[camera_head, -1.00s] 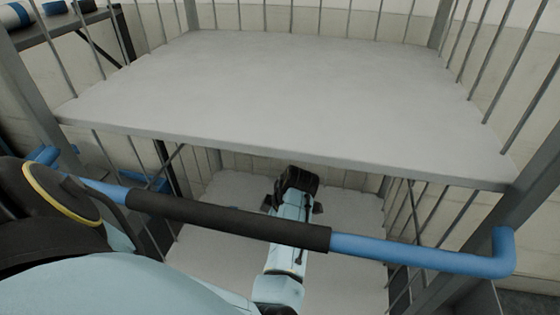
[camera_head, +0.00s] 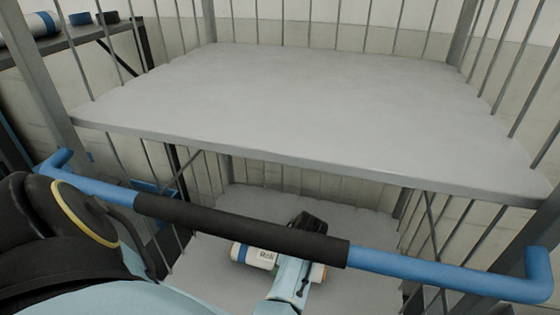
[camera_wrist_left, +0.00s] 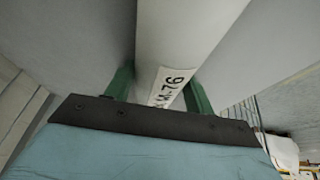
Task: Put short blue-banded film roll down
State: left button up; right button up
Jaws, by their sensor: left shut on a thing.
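The short blue-banded film roll (camera_head: 258,256) is white with a label and a blue band at its left end. It lies crosswise low in the cage trolley, and my arm covers its middle. In the left wrist view, a white roll with a label (camera_wrist_left: 172,78) runs between the two green fingers of my left gripper (camera_wrist_left: 160,90), which is shut on it. In the head view the fingertips are hidden. I cannot tell whether the roll touches the lower deck (camera_head: 355,285). My right gripper is not in view.
The empty upper shelf (camera_head: 320,105) of the trolley spans the view above the arm. A blue handle bar with a black grip (camera_head: 240,229) crosses in front. Wire bars enclose the sides. A rack with other rolls (camera_head: 45,22) stands at the far left. The visible lower deck around the roll looks clear.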

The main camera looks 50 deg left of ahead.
pick_arm(q)
jog(key=o, duration=1.4)
jog(key=shift+f, duration=0.1)
jog(key=shift+c, duration=0.2)
jog(key=shift+d+r+p, duration=0.15)
jog(key=shift+r+p, duration=0.3)
jog(key=shift+r, duration=0.15)
jog(key=p+v, duration=0.5)
jog(key=shift+w+d+r, duration=0.1)
jog(key=shift+r, duration=0.3)
jog(key=p+v, duration=0.3)
jog(key=v, duration=0.1)
jog(key=shift+d+r+p, duration=0.1)
jog(key=shift+r+p, duration=0.15)
jog(key=shift+p, duration=0.15)
jog(key=shift+w+d+r, duration=0.1)
jog(key=shift+d+r, duration=0.1)
jog(key=shift+r, duration=0.1)
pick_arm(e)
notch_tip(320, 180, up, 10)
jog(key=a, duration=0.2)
